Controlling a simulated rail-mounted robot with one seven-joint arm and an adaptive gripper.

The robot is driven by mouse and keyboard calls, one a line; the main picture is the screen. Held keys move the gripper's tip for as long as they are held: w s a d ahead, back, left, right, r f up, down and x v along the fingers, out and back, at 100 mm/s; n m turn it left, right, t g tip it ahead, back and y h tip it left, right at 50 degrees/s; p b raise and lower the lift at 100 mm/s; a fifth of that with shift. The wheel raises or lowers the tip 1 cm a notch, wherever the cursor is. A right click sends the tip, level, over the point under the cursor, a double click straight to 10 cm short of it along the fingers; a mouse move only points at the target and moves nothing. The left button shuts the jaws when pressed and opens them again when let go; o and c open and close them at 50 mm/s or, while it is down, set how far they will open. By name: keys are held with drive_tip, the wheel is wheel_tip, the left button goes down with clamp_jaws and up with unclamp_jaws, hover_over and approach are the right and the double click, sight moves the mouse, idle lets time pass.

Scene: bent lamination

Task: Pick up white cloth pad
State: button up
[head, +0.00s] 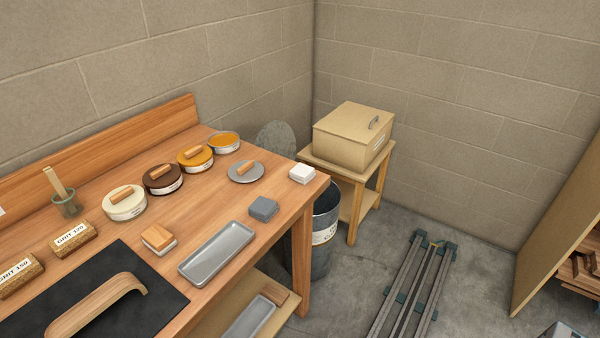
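The white cloth pad (302,174) is a small white block lying at the far right corner of the wooden workbench (215,211). Nothing covers it and nothing touches it. A second pad (158,240), with a wooden top and a pale underside, lies nearer on the bench, left of the grey tray. My gripper is not visible in the head view.
A grey block (263,209) and a metal tray (217,250) lie near the front edge. A grey lid (245,172) and several round tins (163,180) stand behind. A bucket (325,230) and a box (353,136) on a stand are beyond the bench's right end.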

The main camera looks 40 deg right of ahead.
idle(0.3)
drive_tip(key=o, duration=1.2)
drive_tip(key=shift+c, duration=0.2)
